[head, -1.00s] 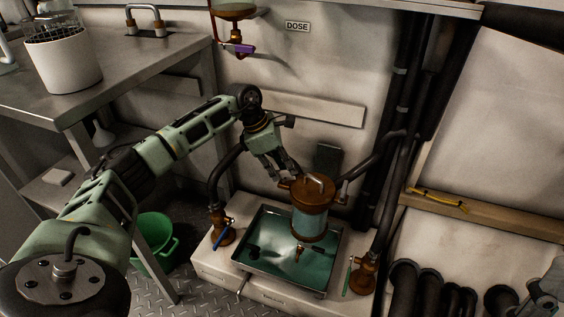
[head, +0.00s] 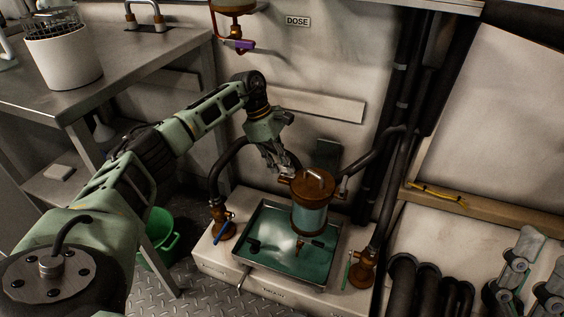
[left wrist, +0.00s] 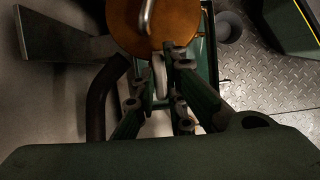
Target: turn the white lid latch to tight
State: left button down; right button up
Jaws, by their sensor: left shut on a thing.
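The brown round lid (head: 322,184) with a metal handle caps a teal glass canister (head: 309,219) above a tray; the lid also shows at the top of the left wrist view (left wrist: 128,28). The white latch (left wrist: 159,75) sticks out from the lid's edge in the left wrist view. My left gripper (left wrist: 165,75) is shut on it, a finger on each side. In the head view my left gripper (head: 288,166) is at the lid's left back edge and hides the latch. Parts of what looks like my right gripper (head: 525,280) show at the lower right, cut off by the frame.
A metal tray (head: 258,261) with greenish liquid lies under the canister. Brown valves with a blue handle (head: 224,228) and a green handle (head: 346,271) flank it. Dark pipes run beside the canister. A green bucket (head: 160,238) stands on the floor at left. A DOSE sign (head: 297,21) is on the wall.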

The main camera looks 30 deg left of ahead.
pick_arm(q)
jog(key=c, duration=1.8)
grip_release()
jog(key=shift+a+r, duration=0.2)
jog(key=shift+r, duration=0.25)
jog(key=s+a+r, duration=0.1)
jog(key=a+r, duration=0.1)
jog(key=a, duration=0.4)
jog(key=s+a+r, duration=0.1)
jog(key=s+a, duration=0.1)
jog(key=a, duration=0.5)
jog(key=shift+r, duration=0.35)
